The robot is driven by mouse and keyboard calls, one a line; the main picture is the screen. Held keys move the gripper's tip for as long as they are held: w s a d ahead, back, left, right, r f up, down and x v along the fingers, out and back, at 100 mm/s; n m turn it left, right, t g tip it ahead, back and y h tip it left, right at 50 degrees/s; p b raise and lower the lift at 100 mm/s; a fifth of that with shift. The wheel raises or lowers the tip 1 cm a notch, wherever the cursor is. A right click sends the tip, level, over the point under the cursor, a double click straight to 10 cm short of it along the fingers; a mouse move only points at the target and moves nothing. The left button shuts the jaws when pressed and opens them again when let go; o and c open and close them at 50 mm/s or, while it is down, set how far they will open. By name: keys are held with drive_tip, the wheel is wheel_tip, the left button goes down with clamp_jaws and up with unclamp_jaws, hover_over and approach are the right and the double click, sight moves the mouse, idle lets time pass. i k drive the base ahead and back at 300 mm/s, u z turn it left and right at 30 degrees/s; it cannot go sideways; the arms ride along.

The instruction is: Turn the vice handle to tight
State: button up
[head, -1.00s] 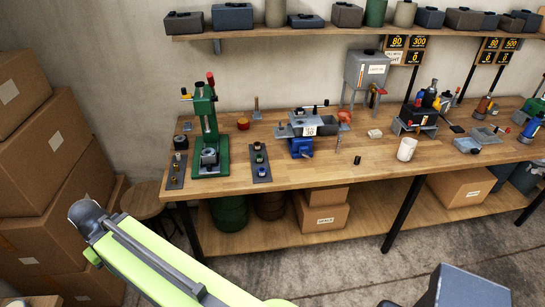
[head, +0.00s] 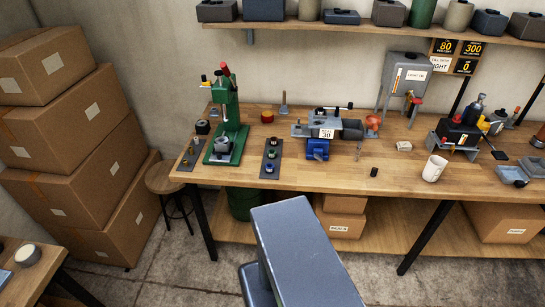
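A small blue vice (head: 317,150) stands at the front of the wooden workbench (head: 390,178), under a grey device with a white label reading 30. The vice is small in the head view. I cannot make out its handle clearly, nor whether it is loose or tight. My gripper is not in view. A grey-blue block at the bottom middle looks like part of my own body, and it stands in front of the bench.
A green press (head: 226,118) stands to the left of the vice, with a dark tray (head: 272,158) between them. A white mug (head: 434,168) is on the right. Cardboard boxes (head: 75,120) and a stool (head: 166,180) are at the left. Floor shows before the bench.

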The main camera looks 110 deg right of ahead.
sight(317, 156)
drive_tip(key=u, duration=0.85)
drive_tip(key=k, duration=1.3)
drive_tip(key=z, duration=1.4)
drive_tip(key=i, duration=1.05)
drive_tip(key=u, duration=0.2)
